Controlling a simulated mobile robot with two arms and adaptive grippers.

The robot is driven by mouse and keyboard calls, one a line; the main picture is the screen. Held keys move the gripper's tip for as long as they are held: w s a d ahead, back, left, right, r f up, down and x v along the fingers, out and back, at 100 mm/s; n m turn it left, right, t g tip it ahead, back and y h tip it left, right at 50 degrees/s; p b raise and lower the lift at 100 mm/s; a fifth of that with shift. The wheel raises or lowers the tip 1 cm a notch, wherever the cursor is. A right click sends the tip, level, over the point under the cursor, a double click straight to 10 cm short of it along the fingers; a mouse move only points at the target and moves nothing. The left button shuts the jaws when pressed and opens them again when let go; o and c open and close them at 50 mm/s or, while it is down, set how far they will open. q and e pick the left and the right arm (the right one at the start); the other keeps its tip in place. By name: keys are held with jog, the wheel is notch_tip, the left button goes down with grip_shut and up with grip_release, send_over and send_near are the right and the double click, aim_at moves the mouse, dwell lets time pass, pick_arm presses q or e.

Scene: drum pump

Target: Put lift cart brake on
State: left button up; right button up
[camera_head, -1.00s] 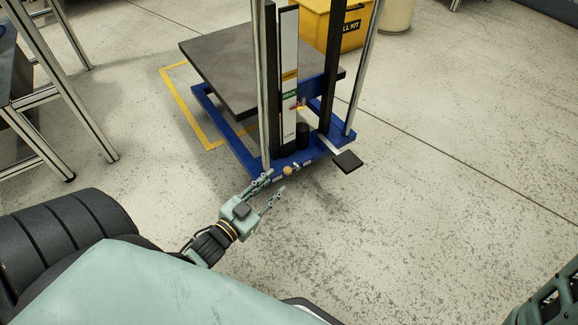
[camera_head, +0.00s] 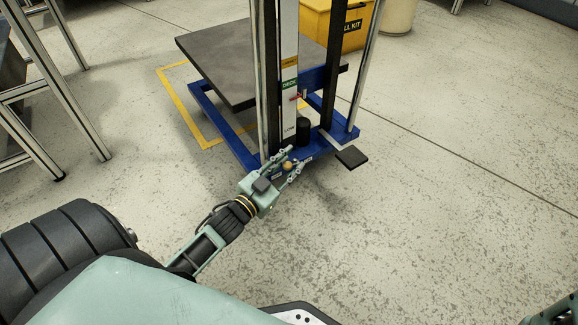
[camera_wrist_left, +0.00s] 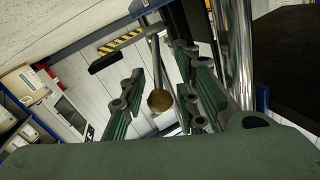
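The lift cart has a blue base frame (camera_head: 227,137), a grey platform (camera_head: 235,60) and an upright mast. A small brass ball knob (camera_head: 287,166) sits low at the front of the base. In the left wrist view the knob (camera_wrist_left: 160,101) is on a thin rod, between my open fingers. My left gripper (camera_head: 290,162) is open, with its fingers on either side of the knob. I see no clear contact with it. A black pedal (camera_head: 351,157) sticks out at the right of the base.
A yellow spill-kit bin (camera_head: 335,22) stands behind the mast, with a pale drum (camera_head: 397,15) beside it. A metal frame (camera_head: 60,90) stands at the left. Yellow tape (camera_head: 190,108) marks the floor by the cart. The floor at the right is clear.

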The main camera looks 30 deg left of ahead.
pick_arm(q)
grip_shut()
dwell(0.6)
